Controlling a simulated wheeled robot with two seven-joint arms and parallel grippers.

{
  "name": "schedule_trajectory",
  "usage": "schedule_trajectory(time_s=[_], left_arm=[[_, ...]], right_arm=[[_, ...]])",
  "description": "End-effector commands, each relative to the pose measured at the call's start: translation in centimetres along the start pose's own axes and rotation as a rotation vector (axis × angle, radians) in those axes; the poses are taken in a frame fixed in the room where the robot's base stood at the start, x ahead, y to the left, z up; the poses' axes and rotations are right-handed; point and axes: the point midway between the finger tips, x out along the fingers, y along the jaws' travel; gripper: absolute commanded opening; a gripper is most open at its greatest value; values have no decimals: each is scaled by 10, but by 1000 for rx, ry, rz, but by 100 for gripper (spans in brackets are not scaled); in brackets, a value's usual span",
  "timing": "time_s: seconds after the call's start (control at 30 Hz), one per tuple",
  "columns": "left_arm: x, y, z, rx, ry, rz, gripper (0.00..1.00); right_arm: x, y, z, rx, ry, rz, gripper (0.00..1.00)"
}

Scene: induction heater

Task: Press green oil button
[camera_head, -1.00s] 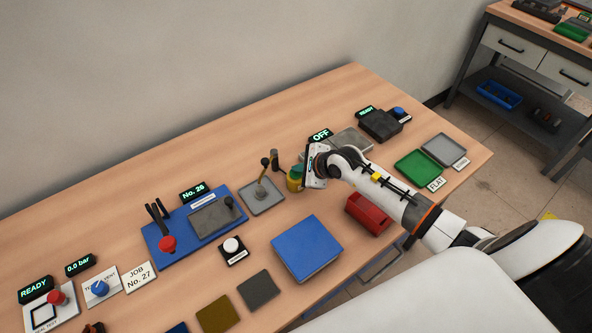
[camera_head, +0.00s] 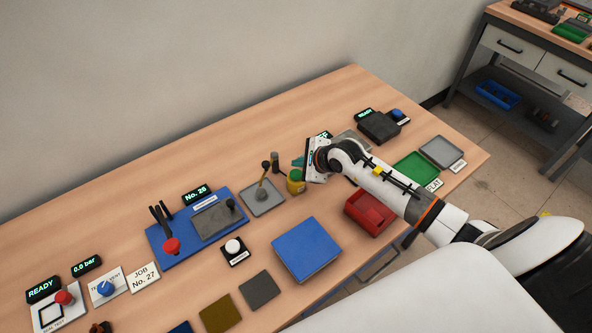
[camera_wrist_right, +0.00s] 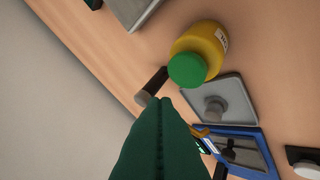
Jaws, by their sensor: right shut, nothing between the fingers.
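A yellow oil bottle with a green top (camera_head: 295,183) stands on the table, left of my right gripper (camera_head: 297,161). In the right wrist view the yellow bottle body (camera_wrist_right: 208,44) and its round green top (camera_wrist_right: 187,70) show clearly. My right gripper is shut and empty; its teal fingers (camera_wrist_right: 170,104) point past the bottle, with a visible gap in the picture between the fingertips and the green top. Height above the table is hard to tell. My left gripper is not in view.
A grey plate with an upright lever (camera_head: 262,197) stands left of the bottle. A dark cylinder-headed tool (camera_head: 276,160) is just behind. A red bin (camera_head: 370,212) and blue block (camera_head: 306,249) lie in front. A green tray (camera_head: 412,167) is to the right.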

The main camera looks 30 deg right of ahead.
Motion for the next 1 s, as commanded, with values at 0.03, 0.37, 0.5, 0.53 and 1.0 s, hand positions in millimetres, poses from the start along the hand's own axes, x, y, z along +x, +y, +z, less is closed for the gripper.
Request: schedule_trajectory(time_s=[0.03, 0.37, 0.5, 0.53, 1.0], left_arm=[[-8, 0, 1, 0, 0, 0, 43], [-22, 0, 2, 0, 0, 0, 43], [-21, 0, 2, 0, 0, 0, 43], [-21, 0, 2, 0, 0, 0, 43], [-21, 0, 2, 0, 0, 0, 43]], right_arm=[[-7, 5, -5, -1, 0, 1, 0], [-22, 16, -17, 0, 1, 0, 0], [-22, 16, -16, 1, 1, 0, 0], [-22, 16, -16, 1, 1, 0, 0], [-21, 16, -16, 1, 1, 0, 0]])
